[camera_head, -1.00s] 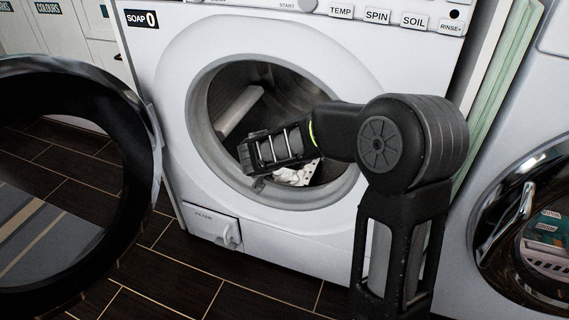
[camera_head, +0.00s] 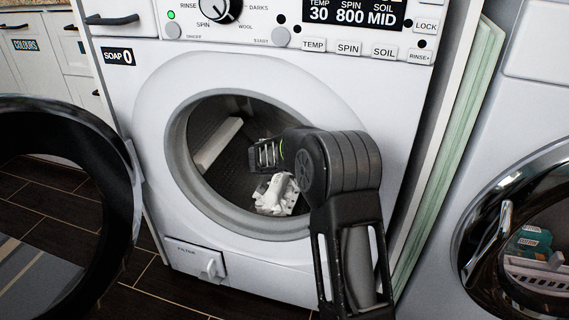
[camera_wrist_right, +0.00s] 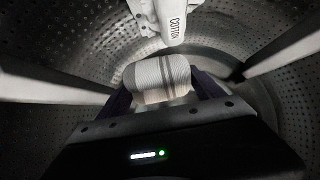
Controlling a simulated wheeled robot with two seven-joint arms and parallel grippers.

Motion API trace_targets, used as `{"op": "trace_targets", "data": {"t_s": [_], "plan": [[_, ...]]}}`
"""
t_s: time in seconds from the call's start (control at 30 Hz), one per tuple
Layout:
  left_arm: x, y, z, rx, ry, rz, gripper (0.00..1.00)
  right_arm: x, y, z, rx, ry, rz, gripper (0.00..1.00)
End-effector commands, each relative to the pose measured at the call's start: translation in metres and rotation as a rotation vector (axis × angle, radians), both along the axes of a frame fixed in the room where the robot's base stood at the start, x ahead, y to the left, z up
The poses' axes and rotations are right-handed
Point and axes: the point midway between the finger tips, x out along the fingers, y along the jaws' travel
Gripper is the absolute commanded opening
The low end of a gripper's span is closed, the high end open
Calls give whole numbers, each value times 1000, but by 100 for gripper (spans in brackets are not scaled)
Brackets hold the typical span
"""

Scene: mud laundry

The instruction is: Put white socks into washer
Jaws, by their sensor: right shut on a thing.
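The washer (camera_head: 150,95) stands in front of me with its round door (camera_head: 125,150) swung open to the left. My right gripper (camera_head: 262,155) reaches inside the drum. In the wrist view it is shut on a white ribbed sock (camera_wrist_right: 158,80) with greyish stripes, held between the two fingers. A crumpled white cloth item (camera_head: 277,195), seemingly a sock, lies at the lower front of the drum, below the gripper. The held sock is hidden in the head view. My left gripper is not in view.
A pale paddle (camera_head: 218,145) runs along the drum's left wall. Another white part marked COTTON (camera_wrist_right: 165,20) is ahead in the wrist view. A second machine with a round door (camera_head: 515,235) stands at the right. The door opening's rim (camera_head: 180,165) surrounds my arm.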

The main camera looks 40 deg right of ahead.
Motion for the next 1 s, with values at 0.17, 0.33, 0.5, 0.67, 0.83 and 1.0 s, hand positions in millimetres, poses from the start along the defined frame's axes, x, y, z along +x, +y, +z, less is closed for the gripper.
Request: {"op": "trace_targets", "data": {"t_s": [0.17,0.33,0.5,0.67,0.83,1.0], "plan": [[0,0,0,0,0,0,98,0,0,-12,-2,-1,0,36],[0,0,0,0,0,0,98,0,0,-15,-1,-2,-1,36],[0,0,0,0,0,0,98,0,0,-15,-1,-2,-1,36],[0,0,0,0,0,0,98,0,0,-15,-1,-2,-1,88],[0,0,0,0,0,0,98,0,0,-15,-1,-2,-1,100],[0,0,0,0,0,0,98,0,0,-15,-1,-2,-1,100]]}}
